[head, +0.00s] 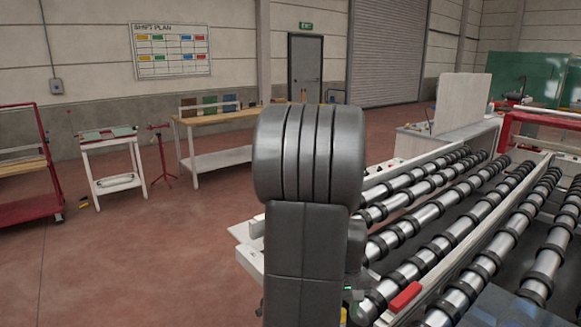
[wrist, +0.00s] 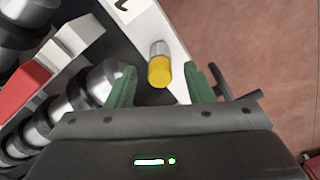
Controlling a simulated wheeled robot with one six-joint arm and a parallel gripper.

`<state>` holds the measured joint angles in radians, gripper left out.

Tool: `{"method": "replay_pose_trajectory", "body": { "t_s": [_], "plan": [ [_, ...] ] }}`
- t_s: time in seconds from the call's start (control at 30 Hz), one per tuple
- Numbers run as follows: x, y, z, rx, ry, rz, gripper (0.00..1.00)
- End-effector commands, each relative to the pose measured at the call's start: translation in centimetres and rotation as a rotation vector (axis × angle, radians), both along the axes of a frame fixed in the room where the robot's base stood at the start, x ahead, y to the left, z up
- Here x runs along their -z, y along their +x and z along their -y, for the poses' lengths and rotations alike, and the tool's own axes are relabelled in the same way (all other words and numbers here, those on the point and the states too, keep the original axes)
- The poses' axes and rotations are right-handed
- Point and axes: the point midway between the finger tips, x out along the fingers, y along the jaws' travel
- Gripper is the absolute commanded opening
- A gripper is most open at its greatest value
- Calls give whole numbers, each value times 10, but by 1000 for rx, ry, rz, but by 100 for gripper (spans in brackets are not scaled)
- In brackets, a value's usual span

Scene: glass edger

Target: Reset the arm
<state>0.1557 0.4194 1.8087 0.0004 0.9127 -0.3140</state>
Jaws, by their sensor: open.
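My gripper (wrist: 157,85) is open in the wrist view, its two green fingers spread apart. A yellow-and-silver cylinder (wrist: 159,70) shows in the gap between the fingertips, over the white frame edge of the machine. Nothing is seen gripped; whether a finger touches the cylinder cannot be told. In the head view my arm stands in the middle and hides most of my gripper. A small yellow patch shows low beside the arm.
The roller conveyor (head: 440,240) fills the right side, with a red block (head: 405,297) on its near edge, also in the wrist view (wrist: 24,88). A white cart (head: 112,160), a workbench (head: 215,157) and a red rack (head: 30,170) stand at left. The floor at left is mostly clear.

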Motion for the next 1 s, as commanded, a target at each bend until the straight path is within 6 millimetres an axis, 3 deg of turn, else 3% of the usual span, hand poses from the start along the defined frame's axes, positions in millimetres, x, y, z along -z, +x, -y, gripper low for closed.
{"method": "replay_pose_trajectory", "body": {
  "t_s": [0.07,0.27,0.8,1.0],
  "plan": [
    [4,0,0,0,-1,1,47],
    [-29,1,0,0,-1,5,47],
    [-137,0,0,0,-1,5,47],
    [-89,-1,0,0,1,-6,47]
  ]
}}
